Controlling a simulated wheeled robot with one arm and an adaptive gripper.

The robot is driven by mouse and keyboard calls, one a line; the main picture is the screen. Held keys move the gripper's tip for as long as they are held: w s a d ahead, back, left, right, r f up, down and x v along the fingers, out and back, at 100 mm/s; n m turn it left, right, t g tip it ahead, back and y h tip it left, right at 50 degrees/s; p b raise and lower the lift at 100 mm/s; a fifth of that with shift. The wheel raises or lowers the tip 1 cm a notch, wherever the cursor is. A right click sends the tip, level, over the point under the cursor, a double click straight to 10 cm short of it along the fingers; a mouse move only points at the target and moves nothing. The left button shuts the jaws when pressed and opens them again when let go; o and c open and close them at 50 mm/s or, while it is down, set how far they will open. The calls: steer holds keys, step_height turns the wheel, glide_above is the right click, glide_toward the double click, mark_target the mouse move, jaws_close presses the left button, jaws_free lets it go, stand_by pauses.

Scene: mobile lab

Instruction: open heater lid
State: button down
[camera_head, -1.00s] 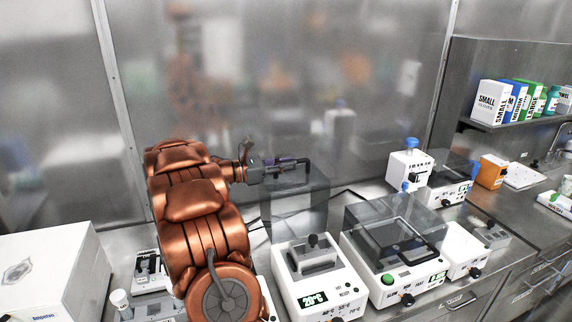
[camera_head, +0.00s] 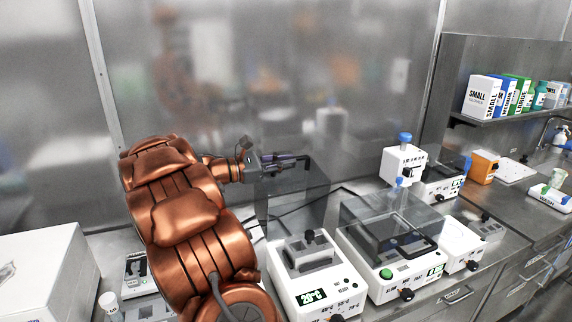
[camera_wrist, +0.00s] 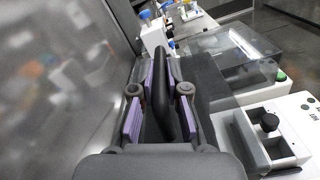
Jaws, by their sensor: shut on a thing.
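The heater (camera_head: 312,280) is a white unit with a black knob and a lit display, on the bench below and right of my gripper. Its clear lid (camera_head: 312,205) stands raised at the heater's rear, near the back wall. My gripper (camera_head: 296,162) is at the lid's top and shut on its black handle. In the wrist view, the purple-padded fingers (camera_wrist: 158,100) lie on both sides of the black handle (camera_wrist: 162,85). The heater's dark well and knob (camera_wrist: 268,122) show uncovered at the right. The lid's hinge is hard to make out.
A second white unit with a closed clear lid (camera_head: 392,220) stands close to the heater's right. More white devices (camera_head: 405,162) and an orange box (camera_head: 484,167) are farther right. A large white box (camera_head: 40,265) is at left. The metal wall (camera_head: 270,70) is close behind.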

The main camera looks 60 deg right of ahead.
steer(key=c, duration=1.2)
jaws_free()
steer(key=v, duration=1.2)
steer(key=shift+w, duration=0.1)
